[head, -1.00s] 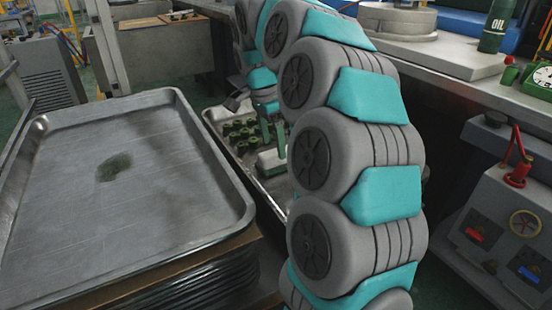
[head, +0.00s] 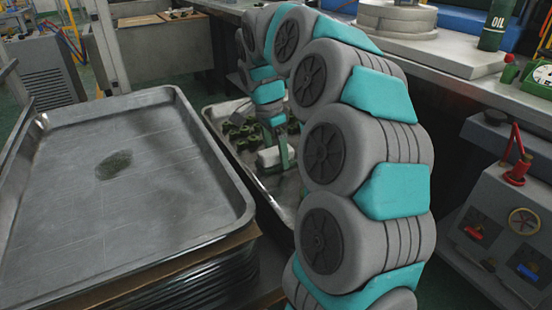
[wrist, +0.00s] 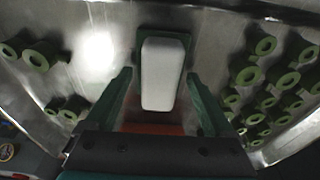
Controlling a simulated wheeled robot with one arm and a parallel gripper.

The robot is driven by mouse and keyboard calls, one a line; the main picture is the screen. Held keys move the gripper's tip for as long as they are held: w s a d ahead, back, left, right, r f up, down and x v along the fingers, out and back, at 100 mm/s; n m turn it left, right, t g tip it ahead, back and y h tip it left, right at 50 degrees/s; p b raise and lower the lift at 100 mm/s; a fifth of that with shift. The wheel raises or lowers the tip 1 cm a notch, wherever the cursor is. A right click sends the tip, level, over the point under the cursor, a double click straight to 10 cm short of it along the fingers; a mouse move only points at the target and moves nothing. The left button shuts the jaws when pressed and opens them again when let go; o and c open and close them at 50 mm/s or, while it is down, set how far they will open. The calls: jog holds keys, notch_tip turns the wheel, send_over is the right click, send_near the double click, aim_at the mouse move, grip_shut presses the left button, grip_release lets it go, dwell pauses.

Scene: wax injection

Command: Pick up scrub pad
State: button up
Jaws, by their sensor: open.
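The scrub pad appears to be the white block with a dark green base. It lies in a metal tray, and its white top (wrist: 163,75) shows upright in the middle of the wrist view. In the head view its white part (head: 268,157) shows beside the arm, partly hidden. My gripper (wrist: 159,74) is open. Its two green fingers stand on either side of the pad's near part, with a gap visible on each side. In the head view my gripper (head: 283,150) is over the tray, mostly hidden by my wrist.
Several green ring-shaped parts (wrist: 292,79) lie right of the pad, others (wrist: 37,57) left. A workbench (head: 455,70) and a machine (head: 505,230) stand right.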

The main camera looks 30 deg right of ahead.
aim_at(276, 150)
jog(key=shift+f, duration=0.15)
dwell(0.5)
jog(key=c, duration=1.1)
jog(key=shift+o, duration=0.2)
jog(key=shift+r, duration=0.2)
jog(key=shift+r+p, duration=0.15)
jog(key=shift+p, duration=0.2)
notch_tip(276, 150, up, 10)
jog(key=shift+f+b, duration=0.1)
jog(key=shift+b, duration=0.35)
jog(key=o, duration=0.9)
jog(key=shift+c, duration=0.2)
jog(key=c, duration=0.7)
